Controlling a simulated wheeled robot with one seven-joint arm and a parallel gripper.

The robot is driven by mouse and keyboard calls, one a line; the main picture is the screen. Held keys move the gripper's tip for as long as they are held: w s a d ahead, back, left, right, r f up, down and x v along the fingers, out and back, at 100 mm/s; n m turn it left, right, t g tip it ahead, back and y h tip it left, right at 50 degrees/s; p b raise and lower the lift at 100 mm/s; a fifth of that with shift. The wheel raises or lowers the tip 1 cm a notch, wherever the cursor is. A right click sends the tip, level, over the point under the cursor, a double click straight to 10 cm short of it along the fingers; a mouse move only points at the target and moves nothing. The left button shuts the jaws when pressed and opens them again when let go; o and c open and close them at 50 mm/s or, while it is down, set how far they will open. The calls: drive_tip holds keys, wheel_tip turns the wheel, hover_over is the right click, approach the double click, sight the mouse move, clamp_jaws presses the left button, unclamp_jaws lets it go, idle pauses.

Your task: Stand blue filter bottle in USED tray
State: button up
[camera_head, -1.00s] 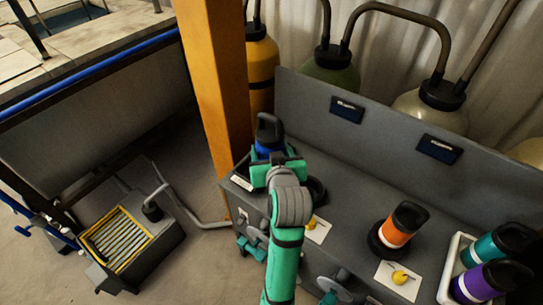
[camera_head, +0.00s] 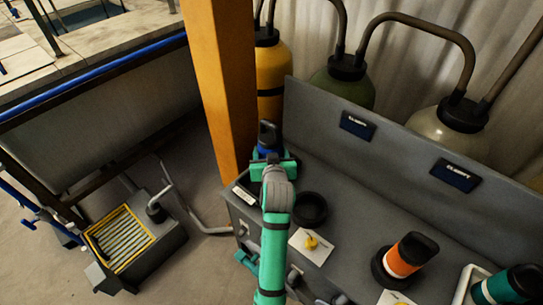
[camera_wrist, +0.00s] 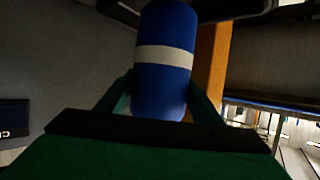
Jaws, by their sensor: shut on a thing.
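The blue filter bottle (camera_head: 268,140), with a black cap, is between the fingers of my gripper (camera_head: 267,160) at the left end of the grey bench, beside the orange post. In the wrist view the bottle (camera_wrist: 165,75) shows its blue body and a white band, with a green finger on each side. My gripper is shut on it. The bottle's base is hidden, so I cannot tell whether it touches the bench. A white tray (camera_head: 461,290) at the lower right edge is partly cut off and holds a teal bottle (camera_head: 507,285). No USED marking is readable.
An empty black ring (camera_head: 310,209) sits on the bench (camera_head: 350,215) right of my gripper. An orange bottle (camera_head: 405,256) stands in another ring. A card with a yellow item (camera_head: 311,243) lies between. The back panel (camera_head: 400,140) and orange post (camera_head: 222,90) bound the space.

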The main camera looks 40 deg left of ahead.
drive_tip(key=shift+a+f, duration=0.15)
drive_tip(key=shift+f, duration=0.05)
drive_tip(key=f, duration=0.3)
drive_tip(key=shift+w+a, duration=0.15)
drive_tip(key=shift+w, duration=0.25)
drive_tip(key=shift+f, duration=0.2)
drive_tip(key=shift+s+a+f, duration=0.15)
drive_tip(key=shift+s+f, duration=0.05)
drive_tip(key=o, duration=1.5)
